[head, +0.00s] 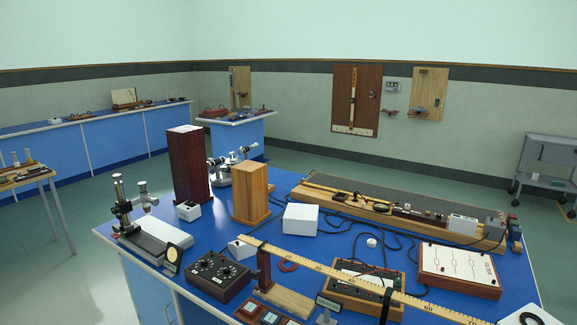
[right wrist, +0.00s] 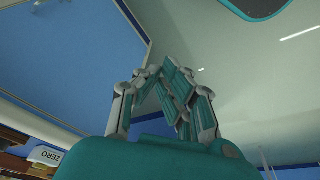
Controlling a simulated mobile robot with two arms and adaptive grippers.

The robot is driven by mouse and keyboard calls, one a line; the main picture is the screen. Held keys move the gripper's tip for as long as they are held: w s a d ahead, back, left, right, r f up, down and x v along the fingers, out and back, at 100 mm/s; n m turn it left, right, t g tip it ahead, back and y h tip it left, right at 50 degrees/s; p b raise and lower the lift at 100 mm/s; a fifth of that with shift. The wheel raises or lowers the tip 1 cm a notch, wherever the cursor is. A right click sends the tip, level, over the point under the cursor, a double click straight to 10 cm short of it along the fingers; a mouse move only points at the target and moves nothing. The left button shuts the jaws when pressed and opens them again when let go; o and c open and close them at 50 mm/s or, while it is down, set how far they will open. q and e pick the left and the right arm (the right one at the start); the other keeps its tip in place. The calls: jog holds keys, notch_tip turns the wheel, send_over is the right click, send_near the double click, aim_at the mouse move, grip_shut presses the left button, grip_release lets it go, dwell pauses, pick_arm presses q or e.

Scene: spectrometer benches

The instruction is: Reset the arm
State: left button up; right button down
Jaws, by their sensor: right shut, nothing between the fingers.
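My right gripper (right wrist: 165,80) shows in the right wrist view, teal and grey, with its fingers drawn together and nothing between them. The wrist view looks along the gripper past a blue surface (right wrist: 75,50) at the left and a pale surface at the right. Neither gripper shows in the head view, and my left gripper is in no view.
A blue bench (head: 222,230) fills the middle of the head view, crowded with instruments. A long wooden ruler (head: 350,277) crosses its front. A dark wooden box (head: 189,165) and a lighter one (head: 250,190) stand upright on it. A grey cart (head: 548,165) stands at right.

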jog(key=s+f+g, duration=0.1)
jog(key=s+f, duration=0.2)
jog(key=f, duration=0.6)
jog(key=s+f, duration=0.2)
jog(key=f, duration=0.6)
jog(key=s+d+f+g, duration=0.1)
jog(key=s+d+f, duration=0.2)
jog(key=s+f, duration=0.9)
jog(key=s, duration=0.2)
jog(key=shift+s+d+f, duration=0.15)
jog(key=shift+s+f, duration=0.1)
jog(key=shift+s, duration=0.1)
